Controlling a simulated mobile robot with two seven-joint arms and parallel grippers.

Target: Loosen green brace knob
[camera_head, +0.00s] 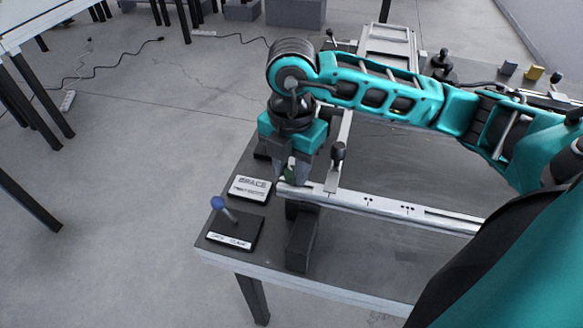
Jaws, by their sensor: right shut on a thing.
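The green brace knob (291,166) shows only as a small patch of green at the end of the pale metal rail. My right gripper (289,178) points down over it at the left part of the table and is shut on it. The gripper's fingers and wrist hide most of the knob. My right arm reaches in from the right side of the picture. My left gripper is not in view.
A plate with a blue ball-topped lever (217,203) and a white label plate (250,187) lie left of the gripper. The rail (390,207) runs to the right on dark blocks. A black-knobbed post (337,154) stands close right of the gripper. The table's left edge is near.

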